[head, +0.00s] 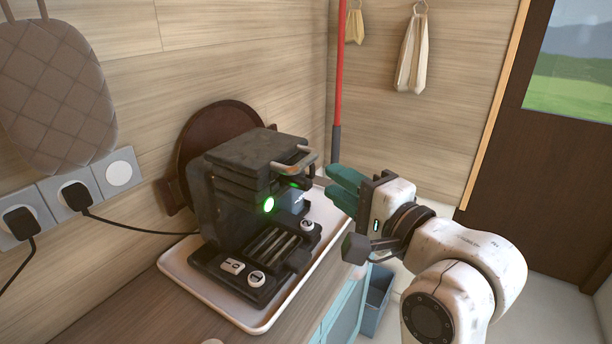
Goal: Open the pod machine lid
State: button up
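The black pod machine (222,205) stands upright on a white tray (180,268) on the wooden counter. Its lid (250,148) lies flat and closed on top, with a metal loop handle (296,160) sticking out at the front right. A green light glows on its front, below the lid. My gripper (330,180) is to the right of the machine, slightly lower than the handle, with its teal fingers pointing left toward it. The two fingers look spread, with nothing visible between them. The fingers appear apart from the handle, though depth is hard to judge.
A round brown board (212,122) leans behind the machine. A black cable runs from a wall socket (75,196) toward the machine. A red pole (339,75) stands in the corner behind my gripper. A blue bin (375,305) is on the floor below the counter's right edge.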

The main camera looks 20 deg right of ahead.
aim_at(309, 165)
jog(key=b, duration=0.3)
jog(key=shift+w+a+f, duration=0.1)
jog(key=shift+w+f, duration=0.1)
jog(key=shift+w, duration=0.2)
jog(key=x, duration=0.8)
jog(key=shift+w+r, duration=0.1)
jog(key=shift+r, duration=0.15)
grip_shut()
